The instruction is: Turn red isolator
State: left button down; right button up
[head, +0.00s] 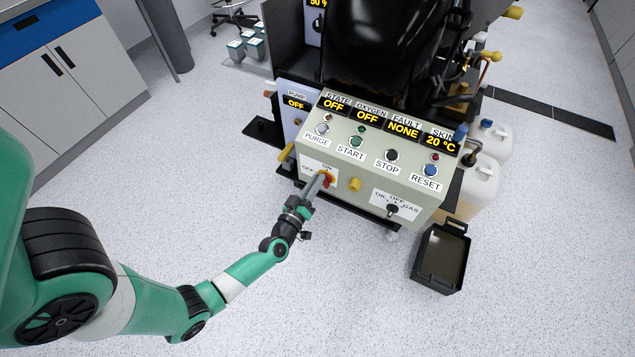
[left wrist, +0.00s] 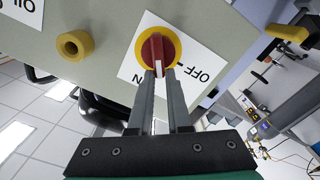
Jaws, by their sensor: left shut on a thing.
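The red isolator (head: 328,180) is a red rotary knob on a yellow disc, on the front face of the grey control box (head: 354,171). In the left wrist view the isolator (left wrist: 157,48) sits on a white label with OFF at the right and a partly covered ON at the lower left. A white mark on the knob points down between my fingers. My left gripper (head: 321,182) is shut on the knob, with a fingertip on each side of it, as the left wrist view also shows (left wrist: 161,74). My right gripper is not in view.
A yellow knob (head: 354,185) is just right of the isolator, and a black OIL/GAS selector (head: 392,209) farther right. Buttons (head: 356,142) and displays line the box top. A black tray (head: 441,258) lies on the floor at right. The floor in front is clear.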

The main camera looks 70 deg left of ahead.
pick_arm(q)
jog(key=n, duration=0.2)
jog(key=n+b, duration=0.1)
jog(key=f+n, duration=0.1)
jog(key=n, duration=0.1)
jog(key=shift+s+a+n+b, duration=0.25)
jog(key=shift+a+n+b, duration=0.05)
jog(key=shift+b, duration=0.1)
jog(key=n+b, duration=0.1)
jog(key=n, duration=0.1)
jog(key=f+n+b, duration=0.1)
jog(key=n, duration=0.2)
jog(key=shift+s+a, duration=0.1)
jog(key=shift+n, duration=0.3)
jog(key=c, duration=0.9)
grip_release()
jog(key=shift+o, duration=0.2)
jog(key=p+v, duration=0.3)
jog(key=v, duration=0.8)
jog(key=shift+s+d, duration=0.25)
